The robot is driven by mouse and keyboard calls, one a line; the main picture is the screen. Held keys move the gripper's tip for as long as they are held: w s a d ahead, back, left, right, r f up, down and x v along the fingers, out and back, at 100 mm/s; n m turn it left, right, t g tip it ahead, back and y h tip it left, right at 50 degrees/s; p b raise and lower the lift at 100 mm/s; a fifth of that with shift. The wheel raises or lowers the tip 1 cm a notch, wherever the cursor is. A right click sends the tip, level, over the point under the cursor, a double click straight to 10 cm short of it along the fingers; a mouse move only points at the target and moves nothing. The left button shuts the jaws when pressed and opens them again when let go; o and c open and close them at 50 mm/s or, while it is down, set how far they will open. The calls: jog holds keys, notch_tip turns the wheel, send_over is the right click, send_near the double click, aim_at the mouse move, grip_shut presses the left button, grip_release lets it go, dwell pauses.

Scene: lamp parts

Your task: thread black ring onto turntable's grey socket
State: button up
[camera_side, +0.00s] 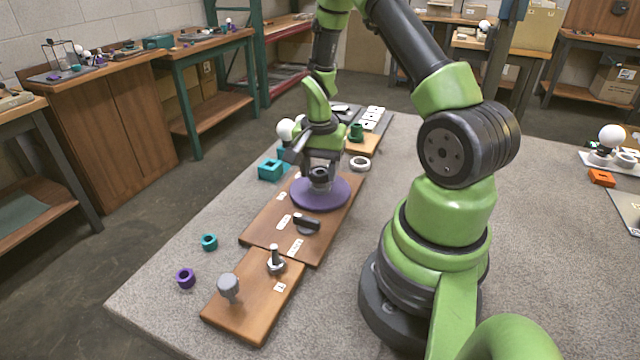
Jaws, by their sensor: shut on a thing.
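The turntable (322,199) is a flat purple disc on a wooden board, near the middle of the view. My gripper (319,169) points down over the centre of the disc. It is shut on the black ring (319,178), which is low over the middle of the turntable. The grey socket cannot be made out apart from the ring and fingers. I cannot tell whether the ring is around the socket or just above it.
The wooden board (262,231) also carries a black lever (306,223). A nearer board has a grey knob (228,289) and a metal post (275,262). A teal block (269,169) and white ring (360,163) flank the turntable. Teal (209,242) and purple (186,279) rings lie left.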

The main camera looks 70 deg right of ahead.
jog(key=shift+f, duration=0.6)
dwell(1.1)
jog(key=o, duration=0.4)
jog(key=c, duration=0.6)
jog(key=shift+f, duration=0.15)
jog(key=shift+c, duration=0.5)
jog(key=m, duration=0.5)
jog(key=shift+w, duration=0.1)
jog(key=shift+f+m, duration=0.1)
jog(key=shift+m, duration=0.8)
